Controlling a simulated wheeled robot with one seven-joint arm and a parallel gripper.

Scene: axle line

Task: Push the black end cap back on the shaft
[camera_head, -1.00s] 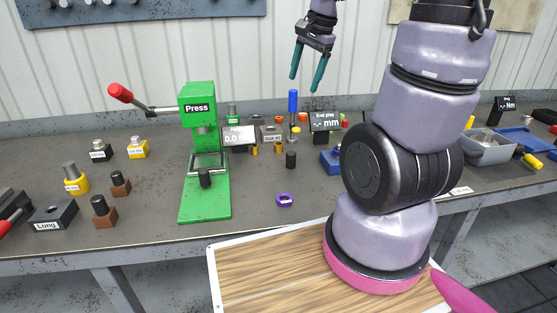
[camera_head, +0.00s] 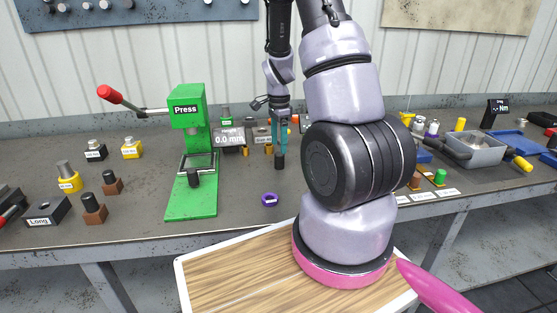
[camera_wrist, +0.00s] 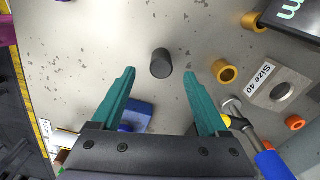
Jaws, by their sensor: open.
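A small black cylinder (camera_head: 279,162), which looks like a black cap, stands upright on the bench right of the press. In the wrist view the black cylinder (camera_wrist: 161,62) shows between and just beyond my fingertips. My gripper (camera_head: 279,147) is open, pointing down over it; the teal fingers (camera_wrist: 160,72) are apart with nothing held. Another black cylinder (camera_head: 194,178) stands at the front of the green press (camera_head: 190,130). More black-topped pieces stand on brown blocks (camera_head: 95,216) at the left. I cannot tell which is the end cap. A shaft cannot be clearly made out.
A purple ring (camera_head: 270,199) lies in front of the black cylinder. A Size 40 block (camera_wrist: 279,92), a brass ring (camera_wrist: 227,74) and a blue-handled tool (camera_wrist: 272,165) lie close to my right finger. A grey bin (camera_head: 475,150) stands at the right. The bench front is mostly clear.

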